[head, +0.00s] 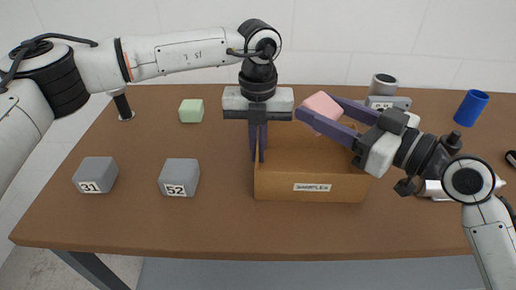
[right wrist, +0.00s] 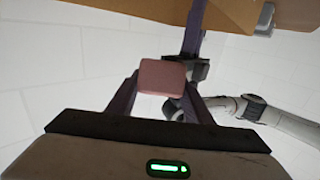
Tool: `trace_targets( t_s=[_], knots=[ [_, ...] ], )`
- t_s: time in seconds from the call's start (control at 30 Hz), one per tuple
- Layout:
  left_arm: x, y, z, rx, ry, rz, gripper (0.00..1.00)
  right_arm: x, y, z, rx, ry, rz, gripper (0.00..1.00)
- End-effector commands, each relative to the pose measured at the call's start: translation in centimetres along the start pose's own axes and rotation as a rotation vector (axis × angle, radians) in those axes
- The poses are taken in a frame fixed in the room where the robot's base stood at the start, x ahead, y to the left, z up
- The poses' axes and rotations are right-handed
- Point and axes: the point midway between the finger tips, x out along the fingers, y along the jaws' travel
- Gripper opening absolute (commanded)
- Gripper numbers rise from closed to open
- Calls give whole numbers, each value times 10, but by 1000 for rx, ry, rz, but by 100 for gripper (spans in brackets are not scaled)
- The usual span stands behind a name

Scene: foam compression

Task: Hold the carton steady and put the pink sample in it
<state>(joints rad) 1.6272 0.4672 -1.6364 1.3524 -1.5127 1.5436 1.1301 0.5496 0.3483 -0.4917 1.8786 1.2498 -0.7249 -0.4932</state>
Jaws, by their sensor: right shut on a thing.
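The open brown carton (head: 275,187) stands on the table with a label on its front. My left gripper (head: 258,155) points down at the carton's left wall, its fingers close together with the wall seemingly between them. My right gripper (head: 314,106) is shut on the pink sample (head: 322,103), a rounded block held tilted above the carton's opening, clear of the rim. The right wrist view also shows the pink sample (right wrist: 162,77) between the fingertips, with part of the carton (right wrist: 240,12) at the top. The carton's floor is mostly hidden.
Two grey blocks marked 31 (head: 96,174) and 52 (head: 179,177) sit on the table (head: 130,222) at the left, with a green block (head: 191,110) behind. A blue cup (head: 471,107) and a grey device (head: 385,90) stand at the back right. The front table strip is clear.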

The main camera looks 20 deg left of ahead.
Motion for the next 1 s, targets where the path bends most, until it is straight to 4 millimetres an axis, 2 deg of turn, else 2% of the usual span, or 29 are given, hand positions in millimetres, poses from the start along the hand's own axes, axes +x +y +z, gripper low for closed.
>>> trace_targets(
  t_s=[1.0],
  knots=[
    [0,0,0,0,0,-1,0,3,0,72,1,0,1,25]
  ],
)
